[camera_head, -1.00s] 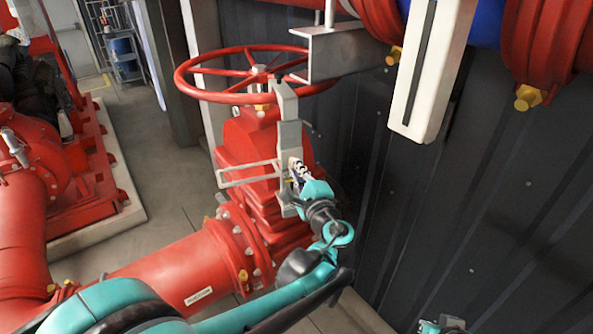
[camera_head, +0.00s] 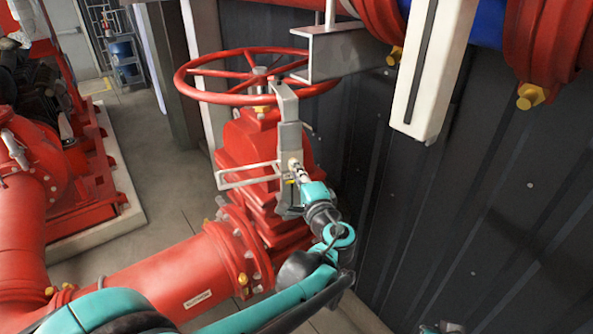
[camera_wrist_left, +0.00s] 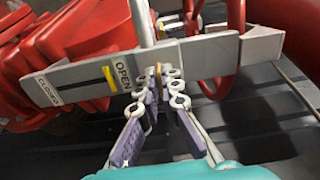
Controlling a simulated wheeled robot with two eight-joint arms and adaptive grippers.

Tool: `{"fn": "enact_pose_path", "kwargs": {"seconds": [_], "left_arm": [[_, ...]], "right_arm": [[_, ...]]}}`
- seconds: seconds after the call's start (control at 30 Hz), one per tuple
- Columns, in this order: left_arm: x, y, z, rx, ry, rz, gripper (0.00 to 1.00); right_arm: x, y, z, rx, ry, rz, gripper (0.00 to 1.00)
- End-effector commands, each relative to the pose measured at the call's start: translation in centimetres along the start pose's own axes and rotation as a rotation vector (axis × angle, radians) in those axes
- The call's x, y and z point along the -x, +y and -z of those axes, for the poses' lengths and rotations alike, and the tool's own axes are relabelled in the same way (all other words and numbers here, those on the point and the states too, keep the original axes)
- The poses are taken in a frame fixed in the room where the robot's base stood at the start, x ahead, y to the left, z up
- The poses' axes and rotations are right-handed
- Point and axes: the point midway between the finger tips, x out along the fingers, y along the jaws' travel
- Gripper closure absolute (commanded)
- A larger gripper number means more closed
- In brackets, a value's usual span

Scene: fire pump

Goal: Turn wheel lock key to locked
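The red handwheel (camera_head: 190,88) sits on top of the red gate valve. A grey lock bracket (camera_head: 287,105) hangs over its rim. My left gripper (camera_head: 296,168) is at the lock on the bracket's lower part. In the left wrist view, its fingertips (camera_wrist_left: 158,78) are close together around a thin brownish piece (camera_wrist_left: 158,69), which looks like the wheel lock key. The fingers hide most of it, and the key's turn position cannot be read. A grey plate (camera_wrist_left: 85,72) beside the fingers carries OPEN and CLOSED labels with a yellow marker near OPEN. My right gripper is not clearly visible.
A grey bracket (camera_head: 340,55) reaches from the wall side to the handwheel. A white post (camera_head: 435,70) hangs to the right before the dark corrugated wall (camera_head: 490,200). A red pipe (camera_head: 165,285) runs below my left arm. Floor shows at left (camera_head: 150,160).

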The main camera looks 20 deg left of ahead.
Motion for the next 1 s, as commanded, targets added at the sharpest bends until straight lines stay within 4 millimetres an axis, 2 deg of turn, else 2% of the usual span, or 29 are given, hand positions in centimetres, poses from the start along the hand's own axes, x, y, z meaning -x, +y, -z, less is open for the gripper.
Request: {"fn": "enact_pose_path", "kwargs": {"seconds": [0.17,0.2,0.23,0.27,0.63,0.77,1.0], "left_arm": [[0.1,0.2,-0.1,0.003,-0.001,-0.003,1.0],[0.1,0.2,-0.1,0.003,-0.001,-0.003,0.85],[0.1,0.1,-0.1,0.002,-0.001,-0.003,0.77],[0.0,0.1,-0.1,0.002,-0.001,-0.003,0.74],[0.6,0.1,0.0,0.0,0.001,-0.001,0.74],[2.5,0.1,0.1,0.0,0.003,-0.001,0.74],[7.9,0.1,0.1,0.001,0.005,-0.002,0.74]], "right_arm": [[0.0,0.0,0.0,0.0,0.0,0.0,1.0],[0.0,0.0,0.0,0.0,0.0,0.0,1.0],[0.0,0.0,0.0,0.0,0.0,0.0,1.0],[0.0,0.0,0.0,0.0,0.0,0.0,1.0],[0.0,0.0,0.0,0.0,0.0,0.0,1.0],[0.0,0.0,0.0,0.0,0.0,0.0,1.0],[0.0,0.0,0.0,0.0,0.0,0.0,1.0]]}}
